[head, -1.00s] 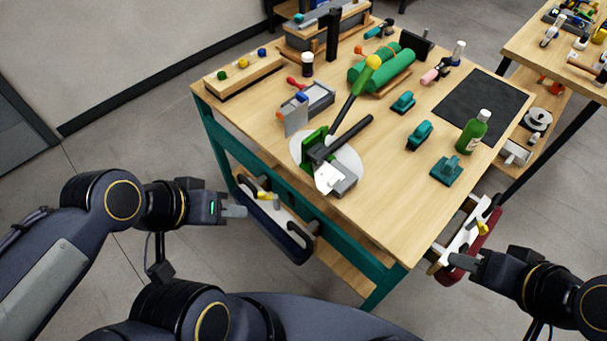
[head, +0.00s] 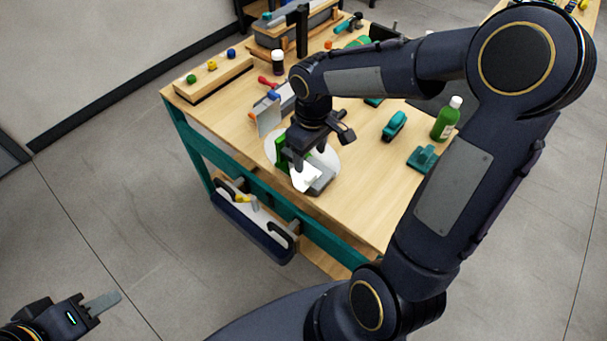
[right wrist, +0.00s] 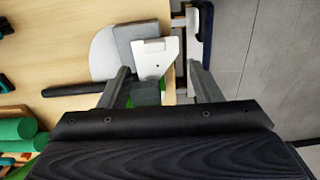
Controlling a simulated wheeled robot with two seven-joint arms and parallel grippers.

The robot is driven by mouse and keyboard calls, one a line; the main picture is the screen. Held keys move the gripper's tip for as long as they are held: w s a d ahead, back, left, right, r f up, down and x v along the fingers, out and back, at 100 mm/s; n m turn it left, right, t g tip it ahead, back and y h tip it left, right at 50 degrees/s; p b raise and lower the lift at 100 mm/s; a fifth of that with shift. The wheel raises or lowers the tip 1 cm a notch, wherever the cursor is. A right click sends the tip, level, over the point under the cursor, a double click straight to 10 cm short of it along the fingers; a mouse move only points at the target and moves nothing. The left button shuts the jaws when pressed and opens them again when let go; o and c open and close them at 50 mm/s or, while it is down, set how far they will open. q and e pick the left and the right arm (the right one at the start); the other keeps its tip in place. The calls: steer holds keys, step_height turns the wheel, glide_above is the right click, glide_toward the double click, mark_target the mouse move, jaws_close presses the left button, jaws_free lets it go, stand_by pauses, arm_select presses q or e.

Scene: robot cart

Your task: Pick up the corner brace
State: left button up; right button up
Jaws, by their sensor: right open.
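The corner brace, a white plate with small holes, shows in the right wrist view (right wrist: 152,55) against a grey block (right wrist: 126,48). In the head view the white brace (head: 304,180) is at the near edge of a round white disc on the workbench. My right gripper (head: 309,160) is just above it, pointing down. In the right wrist view my right gripper (right wrist: 160,78) is open, its fingers either side of the brace's near part, with nothing clearly gripped. My left gripper (head: 104,303) is low at the left, away from the bench, seen edge-on.
A green-framed tool (head: 282,150) stands beside the brace, partly hidden by my right arm. A teal block (head: 424,158), a teal part (head: 394,126) and a green bottle (head: 447,118) stand to the right. A side tray (head: 250,232) hangs below the bench (head: 350,215).

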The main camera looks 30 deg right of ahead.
mark_target(311, 177)
steer(key=shift+w+f, duration=0.25)
steer(key=shift+f, duration=0.25)
steer(key=shift+w+f, duration=0.2)
steer(key=shift+f, duration=0.25)
steer(key=f, duration=0.7)
steer(key=shift+s+d, duration=0.2)
steer(key=shift+d, duration=0.15)
steer(key=shift+c, duration=0.2)
steer(key=c, duration=1.1)
steer(key=shift+c, duration=0.3)
steer(key=shift+r, duration=0.15)
